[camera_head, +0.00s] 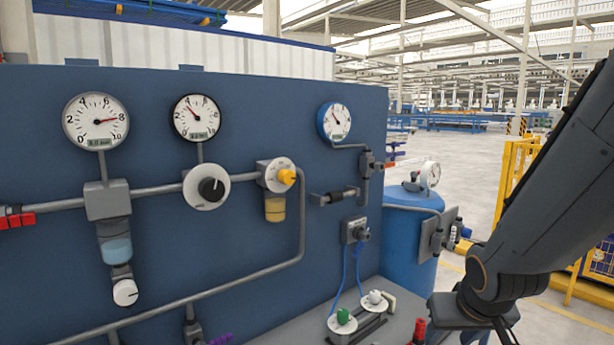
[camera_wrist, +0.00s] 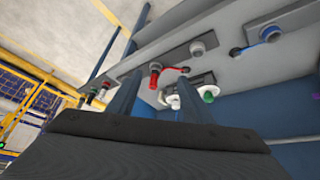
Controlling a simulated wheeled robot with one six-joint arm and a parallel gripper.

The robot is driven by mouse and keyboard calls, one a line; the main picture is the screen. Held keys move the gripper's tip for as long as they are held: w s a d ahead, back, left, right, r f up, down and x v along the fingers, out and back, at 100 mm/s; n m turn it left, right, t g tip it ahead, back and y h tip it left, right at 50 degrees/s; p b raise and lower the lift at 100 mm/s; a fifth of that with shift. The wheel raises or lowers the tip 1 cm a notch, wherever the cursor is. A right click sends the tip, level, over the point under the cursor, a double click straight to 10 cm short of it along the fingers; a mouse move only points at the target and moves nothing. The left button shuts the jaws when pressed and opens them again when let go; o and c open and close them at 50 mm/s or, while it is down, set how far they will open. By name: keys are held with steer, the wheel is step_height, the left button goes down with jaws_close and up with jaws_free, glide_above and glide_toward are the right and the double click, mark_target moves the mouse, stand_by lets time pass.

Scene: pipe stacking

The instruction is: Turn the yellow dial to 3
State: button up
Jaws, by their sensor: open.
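The yellow dial (camera_head: 287,176) sits on a round pale plate (camera_head: 272,176) on the blue panel, above a small yellow-tinted bowl (camera_head: 275,208). Its markings are too small to read, so I cannot tell which number it points to. My gripper shows in the wrist view (camera_wrist: 158,88) with two blue-grey fingers apart and nothing between them. In the head view my arm comes down at the right, well to the right of and below the dial, and the fingertips are not clearly visible. The dial does not show clearly in the wrist view.
A black dial (camera_head: 211,189) is left of the yellow one. Gauges (camera_head: 96,121) and grey pipes (camera_head: 152,190) stand out from the panel. A ledge with green (camera_head: 343,316) and white (camera_head: 375,296) knobs lies below. A blue tank (camera_head: 409,250) stands right of the panel.

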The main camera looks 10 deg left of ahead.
steer(key=w+a+r+n+t+y, duration=0.2)
steer(key=w+a+r+t+y, duration=0.15)
steer(key=w+a+r, duration=0.55)
steer(key=n+t+y+p, duration=0.2)
steer(key=n+y, duration=0.4)
steer(key=y, duration=0.4)
glide_toward(290, 177)
steer(key=x, duration=0.2)
steer(key=shift+p+x, duration=1.3)
steer(key=shift+x, duration=2.25)
steer(key=c, duration=1.1)
steer(key=shift+o, duration=0.2)
